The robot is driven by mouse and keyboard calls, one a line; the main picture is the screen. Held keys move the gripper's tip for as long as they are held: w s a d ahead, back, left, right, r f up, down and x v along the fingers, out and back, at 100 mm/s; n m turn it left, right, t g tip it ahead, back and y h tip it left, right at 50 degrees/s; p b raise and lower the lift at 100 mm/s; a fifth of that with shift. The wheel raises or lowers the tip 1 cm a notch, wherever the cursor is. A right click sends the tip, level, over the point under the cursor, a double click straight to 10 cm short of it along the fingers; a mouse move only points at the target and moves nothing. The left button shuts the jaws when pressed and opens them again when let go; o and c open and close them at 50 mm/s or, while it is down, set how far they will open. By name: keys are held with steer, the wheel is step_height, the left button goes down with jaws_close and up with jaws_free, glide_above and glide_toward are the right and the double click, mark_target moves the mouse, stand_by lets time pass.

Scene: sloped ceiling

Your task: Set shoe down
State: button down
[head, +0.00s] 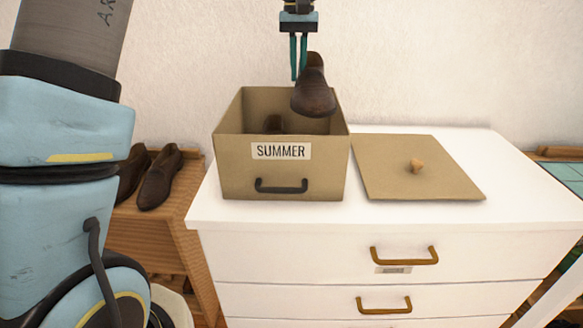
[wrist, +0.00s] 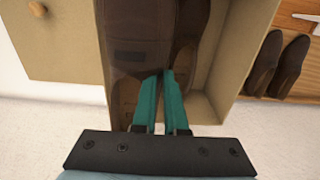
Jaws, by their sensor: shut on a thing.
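My gripper (head: 298,78) is shut on a dark brown shoe (head: 315,98), gripping it near its upper end. The shoe hangs tilted, toe downward, over the right part of the open tan box labelled SUMMER (head: 232,165). Its toe overlaps the box opening in the picture. Another dark shoe (head: 273,123) shows partly inside the box, to the left; the front wall hides the rest. In the wrist view the green fingers (wrist: 167,76) press on the held shoe (wrist: 140,35), which fills the middle beside the box wall (wrist: 238,60).
The tan lid (head: 390,175) with a wooden knob lies right of the box on the white dresser (head: 480,165). A pair of brown shoes (head: 160,180) stands on a wooden rack (head: 165,230) at left. The wall (head: 420,60) is close behind.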

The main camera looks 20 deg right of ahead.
steer(key=shift+d+f, duration=0.1)
steer(key=shift+f, duration=0.35)
step_height(320, 180, down, 18)
steer(key=p, duration=0.4)
steer(key=shift+r, duration=0.25)
steer(key=shift+f, duration=0.1)
steer(key=c, duration=1)
jaws_free()
steer(key=shift+o, duration=0.2)
step_height(320, 180, up, 12)
steer(key=b, duration=0.3)
